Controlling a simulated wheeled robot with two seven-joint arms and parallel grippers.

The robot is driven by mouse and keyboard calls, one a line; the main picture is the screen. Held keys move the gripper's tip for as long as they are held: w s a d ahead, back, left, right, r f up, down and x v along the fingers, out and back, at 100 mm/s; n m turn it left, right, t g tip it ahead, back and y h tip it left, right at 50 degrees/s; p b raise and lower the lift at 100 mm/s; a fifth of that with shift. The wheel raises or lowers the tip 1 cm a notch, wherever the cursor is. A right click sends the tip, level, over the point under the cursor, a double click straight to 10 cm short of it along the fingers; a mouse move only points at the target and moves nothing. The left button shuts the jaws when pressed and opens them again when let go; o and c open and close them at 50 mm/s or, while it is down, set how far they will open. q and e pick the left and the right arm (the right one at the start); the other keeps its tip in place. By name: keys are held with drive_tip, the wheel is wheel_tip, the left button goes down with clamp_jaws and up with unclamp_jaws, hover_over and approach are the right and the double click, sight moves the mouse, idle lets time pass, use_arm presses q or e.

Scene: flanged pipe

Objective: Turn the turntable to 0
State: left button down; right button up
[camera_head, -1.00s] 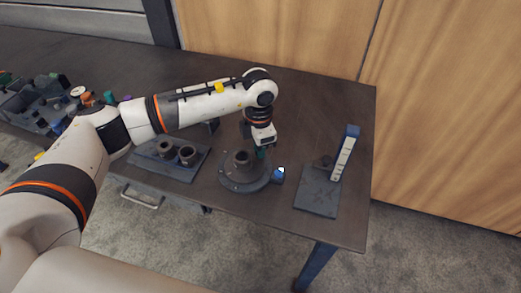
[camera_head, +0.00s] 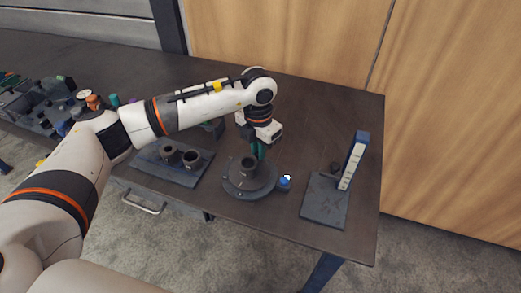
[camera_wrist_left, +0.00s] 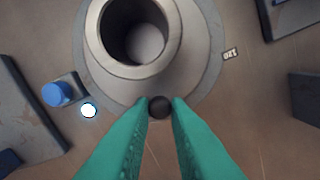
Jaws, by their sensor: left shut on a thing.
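The turntable (camera_head: 240,187) is a grey round disc on the table, with a flanged pipe (camera_head: 249,163) upright at its middle. The pipe's open bore (camera_wrist_left: 138,32) shows in the left wrist view. My left gripper (camera_head: 260,156) reaches down behind and slightly right of the pipe. Its green fingers are shut on a dark round knob (camera_wrist_left: 160,106) at the disc's rim. A blue button (camera_wrist_left: 56,94) and a lit white spot (camera_wrist_left: 89,110) sit beside the disc. My right gripper is out of view.
A grey base (camera_head: 324,208) with an upright scale (camera_head: 354,160) stands to the right. Clutter (camera_head: 45,110) fills the far left. Bare table lies behind the turntable.

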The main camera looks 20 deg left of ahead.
use_arm(q)
drive_tip(key=shift+w+a+n, duration=0.1)
drive_tip(key=shift+a+n, duration=0.15)
drive_tip(key=shift+n, duration=0.35)
drive_tip(key=shift+a+r+n, duration=0.1)
drive_tip(key=shift+a+n, duration=0.05)
drive_tip(key=shift+n, duration=0.25)
drive_tip(key=c, duration=1.4)
unclamp_jaws()
drive_tip(key=shift+o, duration=0.2)
drive_tip(key=shift+b, duration=0.3)
wheel_tip(320, 180, up, 12)
drive_tip(key=b, duration=0.1)
drive_tip(key=shift+b, duration=0.4)
